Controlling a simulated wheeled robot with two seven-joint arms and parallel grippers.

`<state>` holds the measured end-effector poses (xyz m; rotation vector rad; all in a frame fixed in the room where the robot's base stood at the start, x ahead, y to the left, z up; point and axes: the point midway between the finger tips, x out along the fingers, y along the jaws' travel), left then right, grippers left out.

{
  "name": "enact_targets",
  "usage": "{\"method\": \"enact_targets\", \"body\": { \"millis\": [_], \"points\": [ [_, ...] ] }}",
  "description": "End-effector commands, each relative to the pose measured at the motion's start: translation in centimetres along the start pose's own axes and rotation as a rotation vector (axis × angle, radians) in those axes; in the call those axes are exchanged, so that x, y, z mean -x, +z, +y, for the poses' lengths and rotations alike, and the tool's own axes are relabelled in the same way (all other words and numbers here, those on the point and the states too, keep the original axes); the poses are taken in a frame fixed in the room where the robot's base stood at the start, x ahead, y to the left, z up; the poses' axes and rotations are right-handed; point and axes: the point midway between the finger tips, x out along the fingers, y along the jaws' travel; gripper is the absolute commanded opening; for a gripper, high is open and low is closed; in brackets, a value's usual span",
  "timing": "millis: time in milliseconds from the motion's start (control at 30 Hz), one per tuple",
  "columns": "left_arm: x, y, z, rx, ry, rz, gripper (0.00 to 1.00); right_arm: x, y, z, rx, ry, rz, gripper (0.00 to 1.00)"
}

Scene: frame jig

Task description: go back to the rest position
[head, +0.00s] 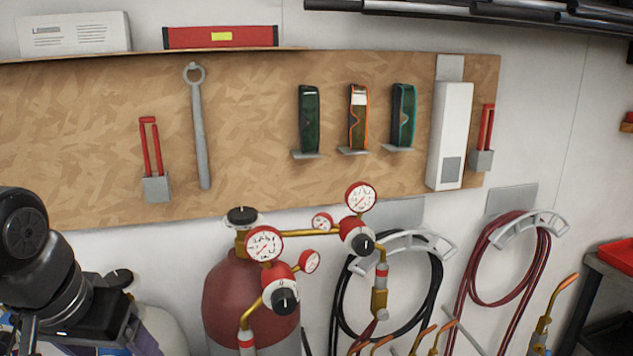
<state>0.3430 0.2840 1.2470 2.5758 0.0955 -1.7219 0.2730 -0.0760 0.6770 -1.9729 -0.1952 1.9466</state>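My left arm comes in at the lower left, black and grey. The body of my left gripper (104,318) shows near the bottom edge, in front of a pale cylinder (170,328). Its fingertips do not show clearly, so I cannot tell whether it is open or holds anything. My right gripper and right arm are not in view.
A dark red gas cylinder (232,296) with gauges stands close right of my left gripper. Hoses (338,290) hang on the wall behind. A tool board (260,180) holds a wrench (201,130), padlocks and goggles. A dark cart (600,275) stands far right.

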Motion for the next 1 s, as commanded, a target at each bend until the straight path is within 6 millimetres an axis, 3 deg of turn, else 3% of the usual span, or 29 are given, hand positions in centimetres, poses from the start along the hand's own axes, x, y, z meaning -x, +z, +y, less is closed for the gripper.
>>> {"method": "enact_targets", "body": {
  "millis": [67,367,567,767,833,933,1000],
  "points": [
    [-0.1,0.0,0.0,0.000,0.001,-0.001,0.77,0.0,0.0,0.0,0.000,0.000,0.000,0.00],
    [-5.2,-2.0,1.5,-0.024,0.054,-0.028,0.77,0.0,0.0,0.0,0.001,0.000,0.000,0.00],
    [-10.8,-3.1,3.4,-0.041,0.108,-0.056,0.77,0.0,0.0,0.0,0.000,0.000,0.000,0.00],
    [-19.1,-3.2,6.5,-0.048,0.188,-0.100,0.77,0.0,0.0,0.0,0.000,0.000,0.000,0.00],
    [-23.2,-2.5,8.1,-0.044,0.226,-0.125,0.77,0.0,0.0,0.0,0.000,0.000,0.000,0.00],
    [-30.0,0.0,11.1,-0.028,0.284,-0.171,0.77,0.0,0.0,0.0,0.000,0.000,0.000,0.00],
    [-34.7,2.8,13.2,-0.006,0.321,-0.203,0.77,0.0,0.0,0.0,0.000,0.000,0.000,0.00]
  ]
}}
